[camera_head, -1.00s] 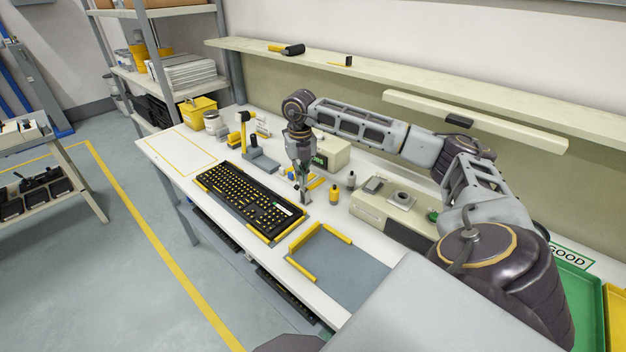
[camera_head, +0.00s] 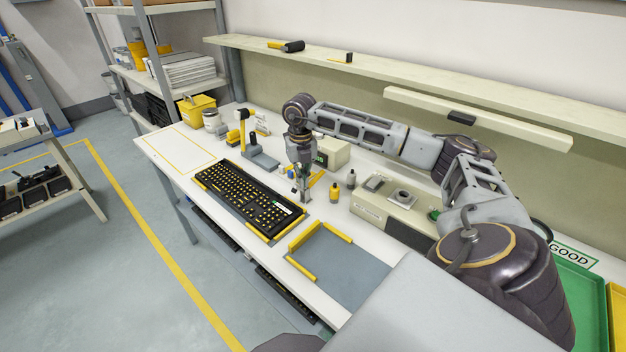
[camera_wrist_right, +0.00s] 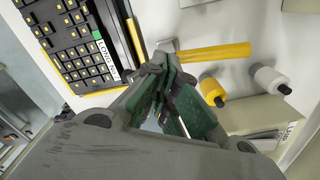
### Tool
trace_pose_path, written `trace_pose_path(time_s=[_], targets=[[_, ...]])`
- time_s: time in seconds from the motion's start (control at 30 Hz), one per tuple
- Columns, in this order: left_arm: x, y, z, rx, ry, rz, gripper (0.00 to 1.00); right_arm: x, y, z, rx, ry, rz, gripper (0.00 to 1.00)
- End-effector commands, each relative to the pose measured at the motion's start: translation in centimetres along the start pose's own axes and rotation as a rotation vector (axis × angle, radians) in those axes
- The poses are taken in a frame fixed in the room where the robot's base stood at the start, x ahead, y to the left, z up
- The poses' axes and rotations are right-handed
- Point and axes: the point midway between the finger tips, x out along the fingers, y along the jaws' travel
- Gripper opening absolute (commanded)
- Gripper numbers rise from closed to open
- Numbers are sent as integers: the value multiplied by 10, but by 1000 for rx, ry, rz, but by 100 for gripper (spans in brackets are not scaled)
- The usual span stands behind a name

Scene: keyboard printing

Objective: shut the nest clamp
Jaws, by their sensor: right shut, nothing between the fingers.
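A black keyboard (camera_head: 240,196) with yellow-marked keys and a white label lies in a nest with yellow edge pieces on the white bench. Just beyond its right end is a yellow bar-shaped handle (camera_wrist_right: 210,53) with a small grey end, which looks like the clamp lever; it is partly hidden in the head view. My right gripper (camera_head: 306,198) points down beside the keyboard's right end. In the right wrist view its fingers (camera_wrist_right: 158,62) are together and empty, close to the handle's grey end. I cannot tell whether they touch it. My left gripper is not in view.
A yellow bottle (camera_head: 334,192) and a dark-capped bottle (camera_head: 351,179) stand right of the gripper. A beige machine (camera_head: 375,208) is farther right. A grey mat (camera_head: 345,268) with yellow edge pieces lies in front. A grey stand (camera_head: 262,160) is behind the keyboard.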

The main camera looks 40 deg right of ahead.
Motion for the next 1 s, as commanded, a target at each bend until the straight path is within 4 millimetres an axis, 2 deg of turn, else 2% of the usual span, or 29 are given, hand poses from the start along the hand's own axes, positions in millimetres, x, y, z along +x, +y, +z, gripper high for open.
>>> trace_pose_path(time_s=[0.1, 1.0], targets=[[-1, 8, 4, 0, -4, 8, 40, 0, 2, -1, -1, 0, 1, 0], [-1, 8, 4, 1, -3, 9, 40, 4, 12, -6, -1, 0, 1, 0]])
